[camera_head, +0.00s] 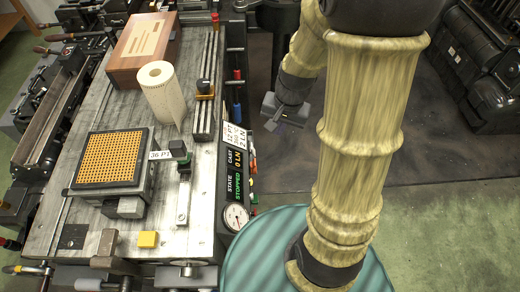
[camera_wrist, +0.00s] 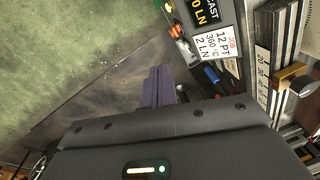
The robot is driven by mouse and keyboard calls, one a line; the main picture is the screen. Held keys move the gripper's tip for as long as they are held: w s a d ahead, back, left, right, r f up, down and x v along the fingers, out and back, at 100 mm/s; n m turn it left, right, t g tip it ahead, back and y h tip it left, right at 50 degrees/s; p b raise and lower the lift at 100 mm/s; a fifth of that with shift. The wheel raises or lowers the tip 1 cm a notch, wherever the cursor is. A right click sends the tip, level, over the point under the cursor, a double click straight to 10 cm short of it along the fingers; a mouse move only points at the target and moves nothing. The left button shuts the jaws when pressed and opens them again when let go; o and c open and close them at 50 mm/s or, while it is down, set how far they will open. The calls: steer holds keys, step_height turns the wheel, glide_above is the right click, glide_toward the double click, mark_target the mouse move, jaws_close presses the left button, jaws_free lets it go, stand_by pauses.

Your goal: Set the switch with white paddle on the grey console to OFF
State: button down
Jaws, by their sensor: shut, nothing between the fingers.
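My gripper (camera_head: 282,118) hangs over the dark floor to the right of the machine, apart from the console. Its fingers also show in the wrist view (camera_wrist: 158,86), closed together with nothing between them. The console (camera_head: 236,190) runs along the machine's right edge, with a lit display reading STATE STOPPED and a round gauge (camera_head: 236,217). Small coloured controls sit along its outer side in both views. A small pale piece (camera_wrist: 183,45) is among them in the wrist view; I cannot tell surely whether it is the white paddle, or its position.
A wooden box (camera_head: 146,48), a paper roll (camera_head: 160,90) and an orange-holed matrix block (camera_head: 112,158) sit on the machine top. Red and blue handles (camera_head: 237,92) stand out near the console's far end. Open floor lies right of the console; black machinery (camera_head: 485,75) stands far right.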

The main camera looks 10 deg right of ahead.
mark_target(253, 150)
steer(key=w+d+f+m+y+b, duration=0.2)
steer(key=w+f+m, duration=0.4)
steer(key=f, duration=0.3)
steer(key=w+d+f+m+y+b, duration=0.1)
steer(key=w+d+f+m+y, duration=0.1)
steer(key=w+f+m, duration=0.4)
step_height(253, 150, down, 4)
steer(key=shift+d+f+m+b, duration=0.2)
steer(key=shift+d+m+b, duration=0.2)
steer(key=shift+d+m, duration=0.6)
steer(key=shift+a, duration=0.15)
steer(key=a+r+x, duration=0.1)
steer(key=a+x, duration=0.1)
steer(key=x, duration=1)
steer(key=shift+w+a+f+p, duration=0.2)
steer(key=shift+a+f+p, duration=0.1)
steer(key=shift+p, duration=0.15)
